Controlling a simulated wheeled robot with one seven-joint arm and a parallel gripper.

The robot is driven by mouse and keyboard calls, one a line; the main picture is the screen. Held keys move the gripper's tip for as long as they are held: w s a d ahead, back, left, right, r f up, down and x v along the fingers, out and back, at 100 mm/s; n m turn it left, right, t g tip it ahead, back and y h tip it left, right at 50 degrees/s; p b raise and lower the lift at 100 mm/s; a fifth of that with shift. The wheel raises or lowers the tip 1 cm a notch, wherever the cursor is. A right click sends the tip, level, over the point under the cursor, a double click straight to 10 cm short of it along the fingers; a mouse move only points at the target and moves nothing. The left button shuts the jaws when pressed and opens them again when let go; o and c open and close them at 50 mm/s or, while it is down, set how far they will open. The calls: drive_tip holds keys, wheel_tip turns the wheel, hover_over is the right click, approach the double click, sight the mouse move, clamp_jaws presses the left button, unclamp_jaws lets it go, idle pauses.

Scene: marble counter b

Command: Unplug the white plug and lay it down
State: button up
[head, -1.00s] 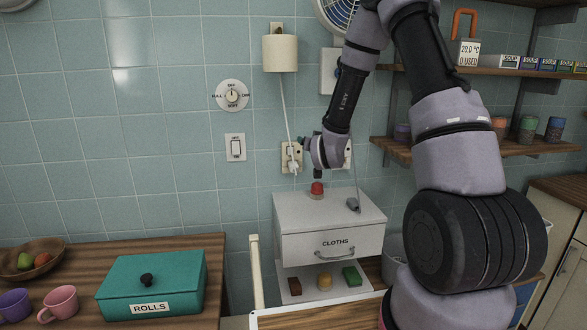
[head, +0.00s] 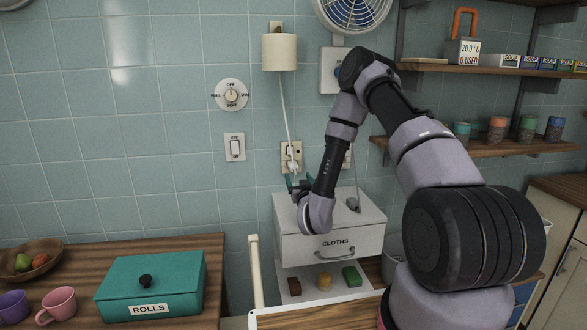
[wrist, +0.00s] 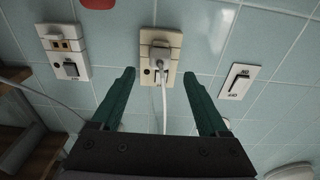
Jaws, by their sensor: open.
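The white plug (head: 292,164) sits in the wall socket (head: 284,148), with its white cord (head: 285,110) running upward. The wrist view shows the scene upside down, with the plug (wrist: 159,53) in its socket plate (wrist: 174,40) and the cord between my fingers' sides. My gripper (head: 298,184) is open, just below the plug in the head view. In the wrist view my gripper's green fingers (wrist: 160,73) are spread to either side of the cord line, apart from the plug, with nothing held.
The white CLOTHS cabinet (head: 370,217) stands below the socket, with a grey item (head: 352,204) on top. A wall switch (head: 235,148) is to the left. A second socket plate (wrist: 63,45) is beside the first. A teal ROLLS box (head: 180,277) stands on the left counter.

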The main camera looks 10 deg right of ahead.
sight(295, 171)
drive_tip(key=shift+w+r, duration=0.2)
drive_tip(key=shift+w, duration=2.05)
drive_tip(key=shift+w+r, duration=0.15)
drive_tip(key=shift+w, duration=2.1)
clamp_jaws()
drive_tip(key=shift+s, duration=0.15)
drive_tip(key=shift+s+f, duration=0.2)
drive_tip(key=shift+s, duration=2.65)
